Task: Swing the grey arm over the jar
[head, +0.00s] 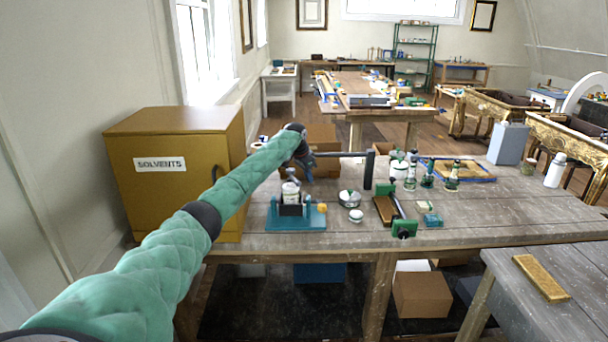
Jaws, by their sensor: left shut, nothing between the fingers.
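A white jar (291,194) stands upright in a dark holder on a blue base (285,221) at the left of the workbench. A dark grey arm (343,154) runs level to the left from a dark upright post (369,169) on the bench. Its left end reaches beside my left gripper (308,177). My left gripper is shut and empty, pointing down just behind and above the jar. Whether its fingers touch the arm or the jar's top cannot be told. My right gripper is not in view.
A yellow solvents cabinet (175,165) stands at the left. Right of the jar are a round tin (349,198), a brown block with green clamps (385,209), several bottles and a blue-edged tray (462,168). The bench's right front is clear.

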